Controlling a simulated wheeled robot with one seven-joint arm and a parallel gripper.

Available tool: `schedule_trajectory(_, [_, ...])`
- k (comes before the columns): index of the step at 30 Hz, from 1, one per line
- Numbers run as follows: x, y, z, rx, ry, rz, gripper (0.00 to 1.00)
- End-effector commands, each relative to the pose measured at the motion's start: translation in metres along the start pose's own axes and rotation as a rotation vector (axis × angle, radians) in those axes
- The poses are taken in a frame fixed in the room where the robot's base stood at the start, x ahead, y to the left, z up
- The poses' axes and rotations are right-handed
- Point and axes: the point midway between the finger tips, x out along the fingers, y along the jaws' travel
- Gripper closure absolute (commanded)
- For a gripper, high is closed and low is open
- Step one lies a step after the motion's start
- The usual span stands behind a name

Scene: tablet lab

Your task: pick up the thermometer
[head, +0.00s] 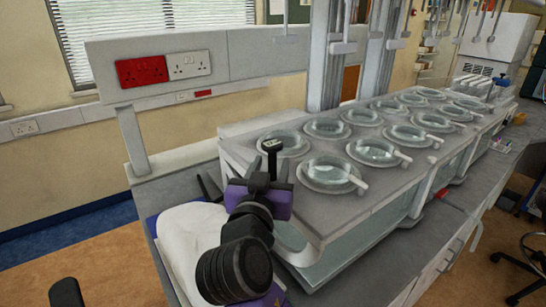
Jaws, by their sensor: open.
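The thermometer (271,147) appears to be the small upright device with a dark head and a pale face, at the near left end of the dissolution bath (240,157).
Several round, lidded vessels (331,174) sit in two rows in the bath top, with paddle drives (343,47) hanging above. A white rounded thing (188,240) lies left of my arm. A wall panel with red and white sockets (142,70) stands behind.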

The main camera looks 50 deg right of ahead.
Motion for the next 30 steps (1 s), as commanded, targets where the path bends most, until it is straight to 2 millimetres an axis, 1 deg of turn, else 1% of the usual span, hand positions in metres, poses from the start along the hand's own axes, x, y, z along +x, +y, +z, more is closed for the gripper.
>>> schedule_trajectory(5, [0.024,0.000,-0.004,-0.002,0.000,0.001,0.57])
schedule_trajectory(9, [0.042,0.000,-0.002,-0.002,0.000,0.000,0.57])
schedule_trajectory(13, [0.050,0.000,-0.001,-0.001,0.001,-0.001,0.57])
schedule_trajectory(19, [0.051,-0.001,0.000,-0.001,0.002,-0.002,0.57])
schedule_trajectory(20, [0.051,-0.001,0.000,-0.001,0.002,-0.002,0.59])
schedule_trajectory(24, [0.050,-0.001,0.000,-0.001,0.002,-0.003,0.87])
schedule_trajectory(26, [0.050,-0.001,0.000,-0.001,0.002,-0.003,0.99])
schedule_trajectory(27, [0.050,-0.001,0.000,-0.001,0.001,-0.003,1.00])
schedule_trajectory(30, [0.050,-0.001,0.000,-0.001,0.002,-0.003,1.00])
